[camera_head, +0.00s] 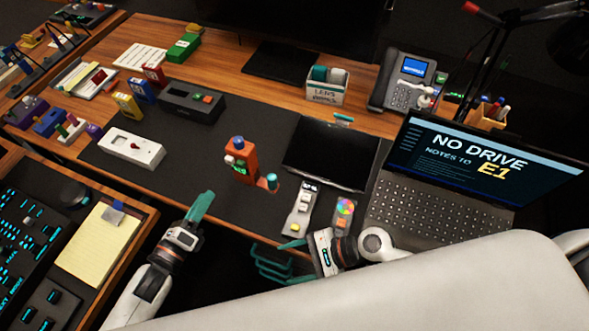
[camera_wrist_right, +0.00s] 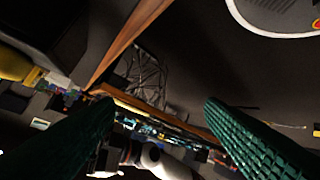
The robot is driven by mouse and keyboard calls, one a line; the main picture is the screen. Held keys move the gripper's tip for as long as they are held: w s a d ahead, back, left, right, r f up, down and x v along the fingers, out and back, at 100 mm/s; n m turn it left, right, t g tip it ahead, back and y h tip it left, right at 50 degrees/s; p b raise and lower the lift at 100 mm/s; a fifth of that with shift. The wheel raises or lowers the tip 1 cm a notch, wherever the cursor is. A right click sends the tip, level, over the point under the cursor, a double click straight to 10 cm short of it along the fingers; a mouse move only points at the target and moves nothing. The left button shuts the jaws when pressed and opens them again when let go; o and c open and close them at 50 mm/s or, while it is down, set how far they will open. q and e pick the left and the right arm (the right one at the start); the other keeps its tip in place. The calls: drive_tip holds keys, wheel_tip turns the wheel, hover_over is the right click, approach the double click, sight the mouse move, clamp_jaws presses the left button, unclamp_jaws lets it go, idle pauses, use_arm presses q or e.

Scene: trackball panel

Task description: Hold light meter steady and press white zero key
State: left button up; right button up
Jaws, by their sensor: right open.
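A slim grey handheld device (camera_head: 300,210), probably the light meter, lies on the dark desk mat. It has a small display at its far end, a white key (camera_head: 303,197) and a yellow key nearer the front edge. My right gripper (camera_head: 272,261) is in front of the desk edge, near the device's front end and apart from it. In the right wrist view its two green fingers (camera_wrist_right: 158,110) are spread with nothing held between them. My left gripper (camera_head: 203,207) is at the desk's front edge, left of the device. Its teal fingers overlap, hiding any gap.
An orange device (camera_head: 241,165) stands left of the grey one. A tablet (camera_head: 330,153) lies behind it, and a small device with a coloured disc (camera_head: 343,211) and a laptop (camera_head: 440,200) are to its right. The mat left of the orange device is partly clear.

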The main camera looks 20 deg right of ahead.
sight(255, 167)
drive_tip(key=w+d+r+m+t, duration=0.2)
drive_tip(key=w+r+m, duration=0.1)
drive_tip(key=w, duration=0.3)
drive_tip(key=w+d+r+m+t+h, duration=0.1)
drive_tip(key=w+r+m+t, duration=0.1)
drive_tip(key=w+r+m, duration=0.3)
drive_tip(key=w+d+r+m+t, duration=0.1)
drive_tip(key=w+d+m+t, duration=0.1)
drive_tip(key=w, duration=0.5)
drive_tip(key=x, duration=1.2)
drive_tip(key=shift+w+a+f, duration=0.1)
drive_tip(key=shift+f, duration=0.15)
drive_tip(key=shift+c, duration=0.4)
use_arm(q)
drive_tip(key=shift+c, duration=0.4)
use_arm(e)
drive_tip(key=c, duration=1.1)
use_arm(q)
clamp_jaws()
